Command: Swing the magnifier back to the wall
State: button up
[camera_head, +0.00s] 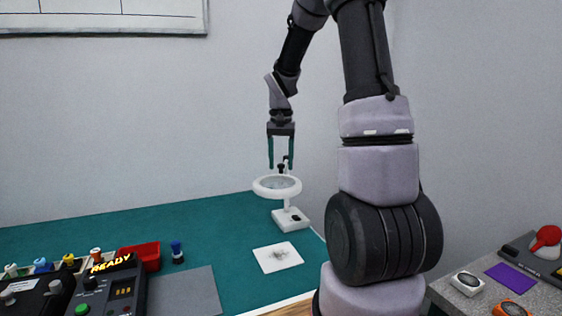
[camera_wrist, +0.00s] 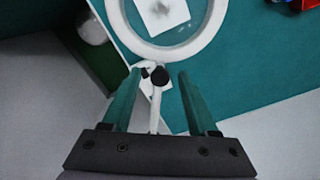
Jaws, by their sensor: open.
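The magnifier (camera_head: 258,187) is a white ring with a clear lens on a white stand (camera_head: 291,220), at the far right part of the green bench mat. A dark knob (camera_head: 281,169) stands up at its rear edge. In the wrist view the white ring (camera_wrist: 208,38) fills the top, with the black knob (camera_wrist: 159,76) and a white arm below it. My gripper (camera_head: 280,168) points down from above, its green fingers open on either side of the knob. In the wrist view my gripper (camera_wrist: 156,82) has the knob between its fingertips with gaps on both sides. I cannot tell whether the fingertips reach down to the knob's height.
A white card (camera_head: 278,257) lies on the green mat (camera_head: 215,235) in front of the magnifier. A red bin (camera_head: 140,256), a blue-topped bottle (camera_head: 177,252) and a device reading READY (camera_head: 112,290) stand at the left. A grey side bench (camera_head: 455,300) is at the right.

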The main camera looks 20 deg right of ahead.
grip_shut()
dwell(1.4)
